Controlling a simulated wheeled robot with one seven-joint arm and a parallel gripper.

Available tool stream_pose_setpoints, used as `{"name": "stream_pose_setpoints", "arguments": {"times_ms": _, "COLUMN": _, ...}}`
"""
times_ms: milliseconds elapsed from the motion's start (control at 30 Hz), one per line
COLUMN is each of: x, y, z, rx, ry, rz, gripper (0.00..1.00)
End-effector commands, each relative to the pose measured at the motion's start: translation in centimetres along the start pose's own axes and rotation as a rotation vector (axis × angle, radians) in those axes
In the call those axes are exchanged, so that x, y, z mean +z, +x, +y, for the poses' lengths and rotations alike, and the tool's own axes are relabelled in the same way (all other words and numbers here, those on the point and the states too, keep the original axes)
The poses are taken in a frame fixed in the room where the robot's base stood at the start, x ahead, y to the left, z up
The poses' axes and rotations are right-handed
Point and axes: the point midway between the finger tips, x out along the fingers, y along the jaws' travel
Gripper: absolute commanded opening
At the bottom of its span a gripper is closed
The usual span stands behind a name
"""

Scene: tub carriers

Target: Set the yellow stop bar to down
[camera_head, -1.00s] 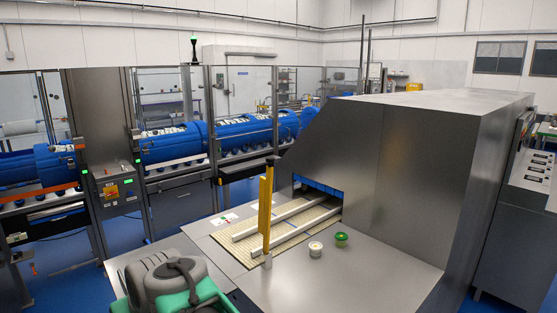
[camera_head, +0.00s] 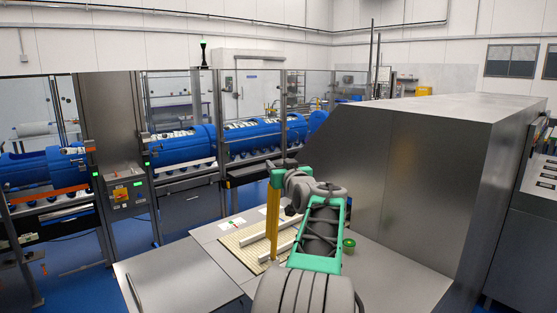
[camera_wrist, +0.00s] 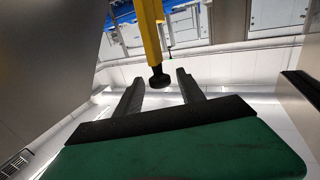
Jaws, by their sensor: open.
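The yellow stop bar (camera_head: 272,222) stands upright at the side of the slatted conveyor bed. Its top is partly hidden by my gripper (camera_head: 282,168) in the head view. In the wrist view the yellow bar (camera_wrist: 143,35) runs in from the upper edge and ends in a dark round knob (camera_wrist: 158,82). The knob appears between the tips of my two open fingers (camera_wrist: 161,78). I see a gap on either side of it and no clear contact.
A large metal housing (camera_head: 390,160) stands at the right of the conveyor bed. Blue cylindrical machines (camera_head: 260,135) stand behind clear guards at the back left.

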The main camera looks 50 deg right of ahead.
Motion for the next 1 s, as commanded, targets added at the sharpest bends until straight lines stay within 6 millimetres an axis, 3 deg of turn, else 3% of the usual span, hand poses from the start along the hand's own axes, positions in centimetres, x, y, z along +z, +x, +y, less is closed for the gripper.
{"name": "stream_pose_setpoints", "arguments": {"times_ms": 300, "x": 0.08, "y": 0.70, "z": -0.06, "rx": 0.000, "ry": 0.000, "rz": -0.001, "gripper": 0.46}}
{"name": "stream_pose_setpoints", "arguments": {"times_ms": 867, "x": 0.06, "y": 0.67, "z": -0.07, "rx": 0.000, "ry": 0.000, "rz": -0.001, "gripper": 0.00}}
{"name": "stream_pose_setpoints", "arguments": {"times_ms": 1000, "x": 0.05, "y": 0.66, "z": -0.06, "rx": 0.000, "ry": 0.000, "rz": -0.001, "gripper": 0.00}}
